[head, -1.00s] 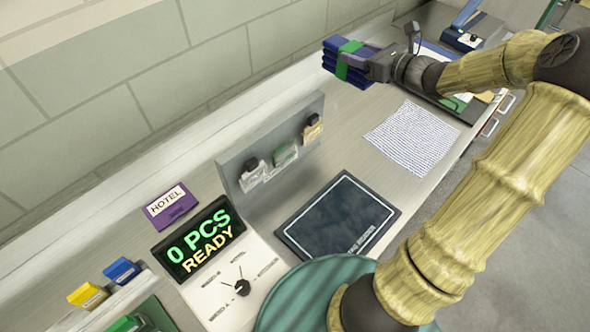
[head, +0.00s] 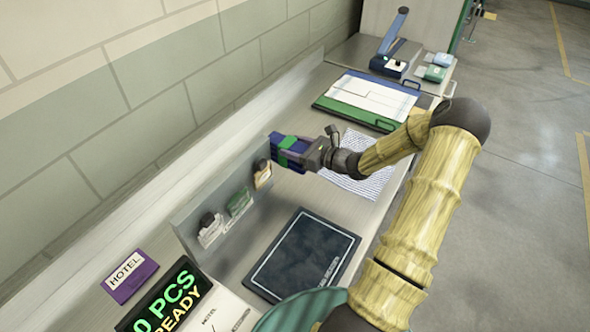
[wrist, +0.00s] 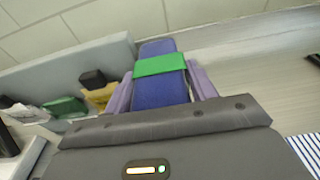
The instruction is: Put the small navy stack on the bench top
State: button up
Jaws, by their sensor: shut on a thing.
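The small navy stack (head: 290,153) is a bundle of navy pieces with a green band around it. My gripper (head: 308,153) is shut on it and holds it near the far right end of the grey upright panel. In the wrist view the navy stack (wrist: 160,88) sits between the two fingers, its green band across the middle. The bench top (head: 262,212) is the pale grey surface below and around it. I cannot tell exactly how high the stack is above the bench, but it looks raised.
The grey panel (head: 188,222) holds several small tagged items close to the stack. A dark pad (head: 305,254) lies in front. A striped sheet (head: 362,180) lies under my arm. A green-edged board (head: 368,98) and a blue press (head: 392,50) stand farther back.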

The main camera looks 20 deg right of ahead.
notch_tip(320, 180, down, 7)
jog(key=shift+w+a+p, duration=0.1)
jog(key=shift+p, duration=0.45)
jog(key=shift+f+p, duration=0.4)
jog(key=shift+f, duration=1.45)
